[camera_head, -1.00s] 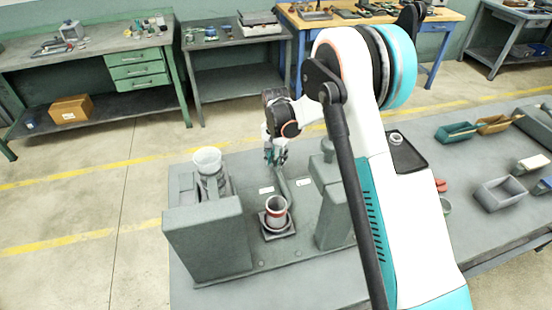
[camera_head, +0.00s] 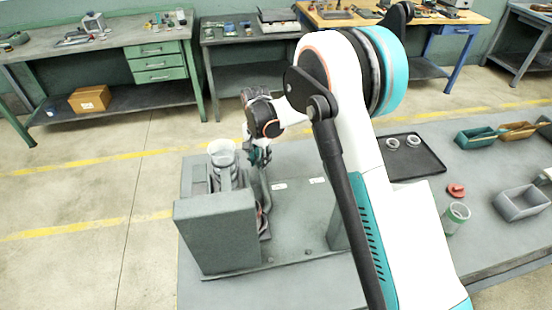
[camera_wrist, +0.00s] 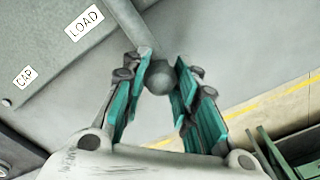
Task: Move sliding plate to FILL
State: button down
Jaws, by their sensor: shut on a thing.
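My gripper (camera_wrist: 160,78) is shut on a round grey knob (camera_wrist: 159,77) between its teal finger pads. In the head view, my gripper (camera_head: 257,157) is just right of the clear cup at the top of the grey machine. A grey handle bar (camera_head: 265,188) runs from near my gripper towards the sliding plate. The plate (camera_head: 266,236) and its reddish cup are mostly hidden behind the machine's front block. The wrist view shows a LOAD label (camera_wrist: 84,23) and a CAP label (camera_wrist: 25,77). I cannot read a FILL label.
The grey machine block (camera_head: 217,232) with a clear cup (camera_head: 222,153) stands at the left of the table. My arm covers part of the table's middle. A black tray (camera_head: 413,157) with two rings, a grey bin (camera_head: 521,202), and a green-rimmed cup (camera_head: 455,217) are at right.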

jog(key=shift+s+a, duration=0.25)
jog(key=shift+a, duration=1)
jog(key=shift+s+a, duration=0.25)
jog(key=shift+a, duration=0.95)
jog(key=c, duration=1.2)
grip_release()
jog(key=shift+a, duration=0.2)
jog(key=shift+d, duration=0.15)
notch_tip(320, 180, up, 12)
